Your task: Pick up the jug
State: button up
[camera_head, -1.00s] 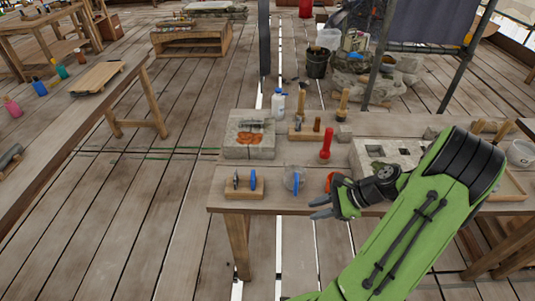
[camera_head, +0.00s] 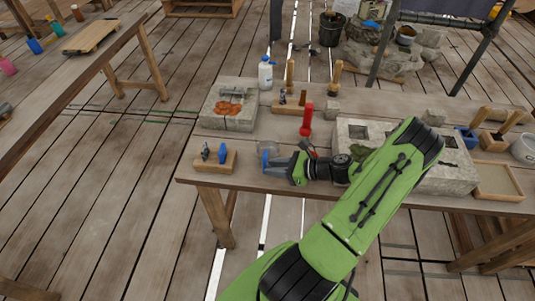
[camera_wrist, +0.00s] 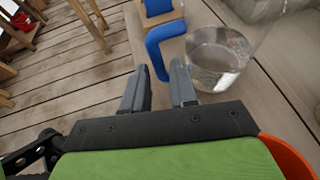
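The jug (camera_head: 268,149) is clear with a blue handle and stands near the front edge of the workbench, partly hidden by my gripper in the head view. In the wrist view the clear jug (camera_wrist: 222,52) is at the upper right, with its blue handle (camera_wrist: 153,48) on the left side. My gripper (camera_wrist: 159,72) is open, its two grey fingers apart and pointing at the handle. The handle's lower end shows between the fingertips; I cannot tell whether they touch it. In the head view my gripper (camera_head: 272,164) is at the jug.
A wooden block with blue and dark items (camera_head: 214,157) stands left of the jug. Behind are a grey stone block (camera_head: 229,104), a red tool (camera_head: 306,119) and a white bottle (camera_head: 265,72). A larger stone block (camera_head: 450,172) is to the right. An orange object (camera_wrist: 287,157) is close beside my gripper.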

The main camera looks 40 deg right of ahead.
jog(key=x, duration=0.6)
jog(key=shift+s+d+f+b, duration=0.1)
jog(key=shift+f+b, duration=0.05)
jog(key=shift+b, duration=0.15)
jog(key=shift+s, duration=0.1)
grip_shut()
